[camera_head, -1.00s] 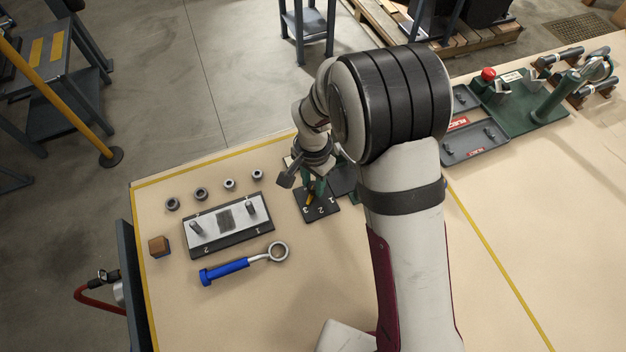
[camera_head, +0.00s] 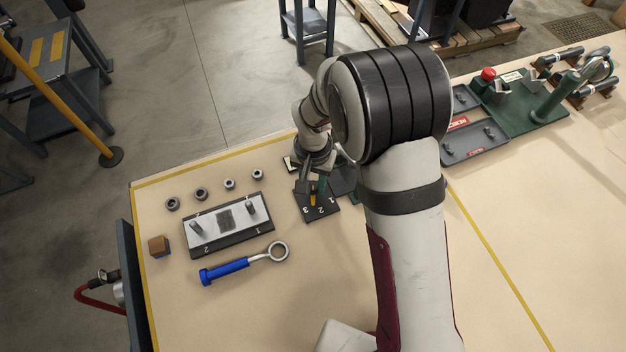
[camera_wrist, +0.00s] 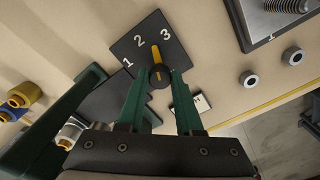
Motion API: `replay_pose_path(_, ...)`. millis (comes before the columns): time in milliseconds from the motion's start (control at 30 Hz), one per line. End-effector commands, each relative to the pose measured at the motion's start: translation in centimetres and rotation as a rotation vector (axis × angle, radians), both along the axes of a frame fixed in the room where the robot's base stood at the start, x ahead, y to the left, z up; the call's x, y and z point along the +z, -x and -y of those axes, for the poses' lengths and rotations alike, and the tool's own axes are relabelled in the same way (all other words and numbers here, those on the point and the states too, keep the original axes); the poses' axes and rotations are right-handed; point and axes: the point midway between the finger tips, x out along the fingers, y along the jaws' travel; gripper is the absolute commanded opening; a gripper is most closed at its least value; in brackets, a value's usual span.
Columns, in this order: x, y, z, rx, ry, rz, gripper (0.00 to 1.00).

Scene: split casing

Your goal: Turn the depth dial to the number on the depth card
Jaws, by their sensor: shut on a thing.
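The depth dial (camera_wrist: 158,78) is a dark round knob with a yellow pointer, on a black plate (camera_wrist: 180,56) marked 1, 2 and 3. My gripper (camera_wrist: 161,76) is shut on the knob, one green finger on each side. In the wrist view the pointer lies between 2 and 3, looking somewhat nearer 3. In the head view the plate (camera_head: 327,213) shows below my gripper (camera_head: 314,192), and the knob is mostly hidden. A white card (camera_wrist: 183,109), perhaps the depth card, is partly covered by a finger; its number cannot be read.
A two-post block (camera_head: 228,225) marked 1 and 2, several grey rings (camera_head: 200,193), a blue-handled ring tool (camera_head: 225,269) and a brown cube (camera_head: 159,246) lie to the left. A green fixture (camera_head: 520,110) stands at the right.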

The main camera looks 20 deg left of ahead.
Motion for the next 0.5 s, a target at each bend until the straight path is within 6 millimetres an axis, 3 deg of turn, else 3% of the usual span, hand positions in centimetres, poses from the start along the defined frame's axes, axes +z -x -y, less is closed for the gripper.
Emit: replay_pose_path(500,0.03,-0.04,0.0,0.235,0.0,0.001,0.0)
